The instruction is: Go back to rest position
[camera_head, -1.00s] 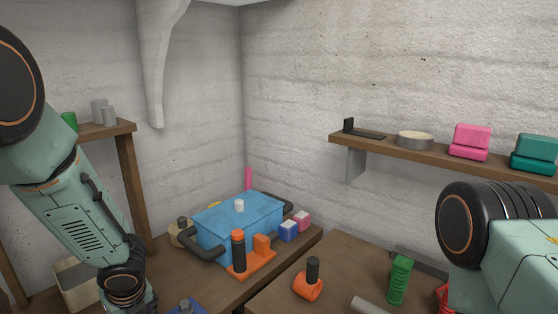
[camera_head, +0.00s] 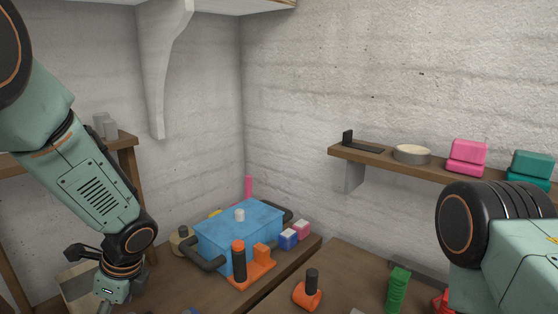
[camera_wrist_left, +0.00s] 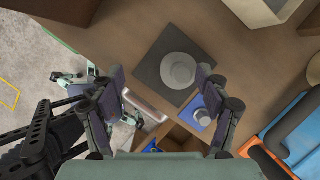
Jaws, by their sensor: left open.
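My left arm comes in from the left in the head view, bent at a black joint. My left gripper (camera_head: 82,262) hangs at its end over the left part of the bench. In the left wrist view the gripper (camera_wrist_left: 160,82) has its two fingers spread apart, with nothing between them. Beyond the fingers, a grey round piece (camera_wrist_left: 178,70) lies on a dark square plate (camera_wrist_left: 150,72), and a blue block with a grey knob (camera_wrist_left: 207,108) is beside it. Only an upper part of my right arm shows at the right; its gripper is out of view.
A blue box with dark handles (camera_head: 240,240) stands on the bench, an orange holder (camera_head: 250,272) before it. A pale bin (camera_head: 75,280) is close to the left gripper. A wall shelf (camera_head: 375,165) is at right, a wooden shelf (camera_head: 120,141) at left.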

